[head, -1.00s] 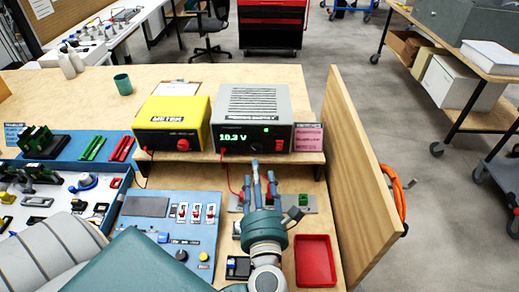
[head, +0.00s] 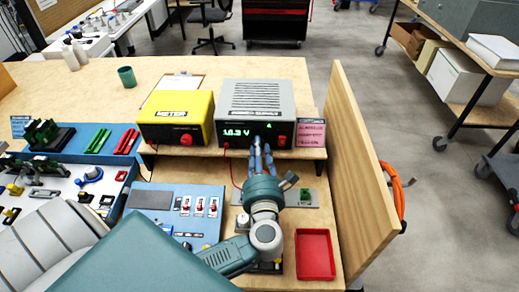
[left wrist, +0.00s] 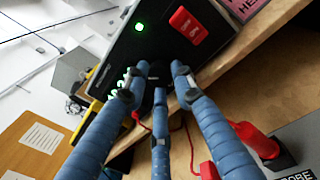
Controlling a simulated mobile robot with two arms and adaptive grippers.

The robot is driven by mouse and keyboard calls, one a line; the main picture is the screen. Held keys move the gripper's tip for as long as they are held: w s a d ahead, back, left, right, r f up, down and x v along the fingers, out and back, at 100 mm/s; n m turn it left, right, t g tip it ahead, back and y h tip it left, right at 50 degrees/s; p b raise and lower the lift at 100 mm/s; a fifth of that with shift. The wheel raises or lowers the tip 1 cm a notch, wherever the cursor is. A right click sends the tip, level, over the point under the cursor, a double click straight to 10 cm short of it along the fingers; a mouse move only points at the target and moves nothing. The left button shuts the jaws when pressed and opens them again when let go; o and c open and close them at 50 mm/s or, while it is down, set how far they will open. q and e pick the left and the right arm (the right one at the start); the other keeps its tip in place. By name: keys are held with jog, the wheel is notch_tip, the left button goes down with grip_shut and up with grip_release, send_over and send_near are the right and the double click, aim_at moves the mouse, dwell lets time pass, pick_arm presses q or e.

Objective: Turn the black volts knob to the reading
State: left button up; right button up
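The grey power supply (head: 255,100) stands on the raised shelf. Its black front has a green display (head: 237,132) that seems to read 16.3 V, and a red switch. In the left wrist view the black front (left wrist: 165,45) tilts, with the red switch (left wrist: 188,25) and a green light on it. My left gripper (head: 258,146) is at the lower middle of this front. Its blue fingers (left wrist: 157,75) are spread apart, with tips near the panel. The black volts knob is not clearly seen; the fingers cover its place, and contact cannot be told. My right gripper is out of view.
A yellow meter (head: 176,112) stands left of the supply, a pink card (head: 311,133) right of it. A red tray (head: 315,254) lies below, beside the wooden side wall (head: 352,160). A blue switch panel (head: 180,213) is at left. A red lead hangs close to the fingers.

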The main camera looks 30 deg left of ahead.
pick_arm(q)
grip_shut()
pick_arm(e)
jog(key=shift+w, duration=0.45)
pick_arm(q)
jog(key=shift+r+m, duration=0.1)
jog(key=shift+m, duration=0.3)
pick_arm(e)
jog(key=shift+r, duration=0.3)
pick_arm(q)
jog(key=m+p, duration=0.4)
jog(key=m, duration=0.4)
jog(key=m+t+h+p, duration=0.1)
jog(key=m+p, duration=0.4)
jog(key=m, duration=0.4)
jog(key=m+t+p, duration=0.1)
jog(key=m+p, duration=0.4)
jog(key=m, duration=0.3)
jog(key=shift+f+h, duration=0.35)
jog(key=shift+h, duration=0.05)
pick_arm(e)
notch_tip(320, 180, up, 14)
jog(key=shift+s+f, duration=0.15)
pick_arm(q)
jog(key=shift+s+f+m, duration=0.1)
jog(key=shift+m, duration=0.3)
